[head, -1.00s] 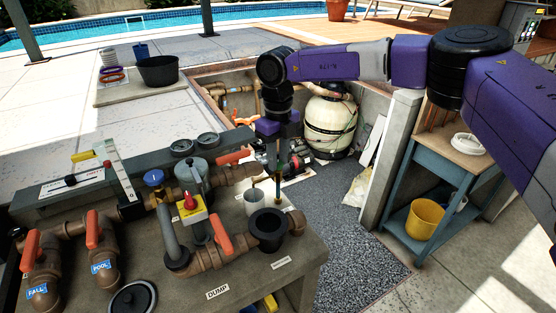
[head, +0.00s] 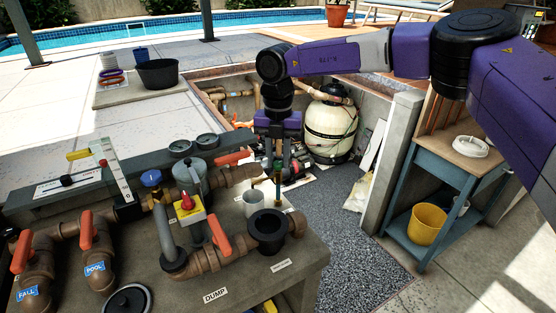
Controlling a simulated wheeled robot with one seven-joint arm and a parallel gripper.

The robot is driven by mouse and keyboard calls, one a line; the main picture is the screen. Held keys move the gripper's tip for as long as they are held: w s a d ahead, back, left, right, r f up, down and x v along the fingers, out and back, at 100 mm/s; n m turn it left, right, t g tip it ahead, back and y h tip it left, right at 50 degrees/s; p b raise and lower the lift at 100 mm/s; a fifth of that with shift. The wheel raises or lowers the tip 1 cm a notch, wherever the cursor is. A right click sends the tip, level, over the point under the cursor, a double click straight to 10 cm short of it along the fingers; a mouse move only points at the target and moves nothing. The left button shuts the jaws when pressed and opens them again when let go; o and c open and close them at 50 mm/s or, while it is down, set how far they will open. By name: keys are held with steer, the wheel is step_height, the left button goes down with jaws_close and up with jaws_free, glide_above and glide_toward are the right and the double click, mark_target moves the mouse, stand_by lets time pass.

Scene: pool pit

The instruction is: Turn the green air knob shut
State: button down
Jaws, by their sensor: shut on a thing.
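The green air knob (head: 278,165) is a small green piece at the top of a thin brass stem at the right rear of the grey bench, beside a white cup. My gripper (head: 278,158) points straight down over it, with its purple body above. Its fingers are shut on the knob, which they partly hide. The fingers look dark and small against the cluttered pit behind, so the exact contact is hard to see. The stem stands upright below the fingers. How far the knob is turned cannot be told.
A white cup (head: 254,202) and a black open funnel (head: 268,231) stand close to the stem. Orange-handled valves (head: 219,236) and a red knob (head: 186,201) on a yellow plate are to the left. A cream tank (head: 330,132) stands behind; gravel floor lies to the right.

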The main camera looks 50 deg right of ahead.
mark_target(278, 163)
steer(key=shift+r+m, duration=0.1)
steer(key=shift+m, duration=0.6)
steer(key=c, duration=1.1)
jaws_free()
step_height(278, 163, up, 8)
steer(key=shift+f+b, duration=0.1)
steer(key=shift+b, duration=0.65)
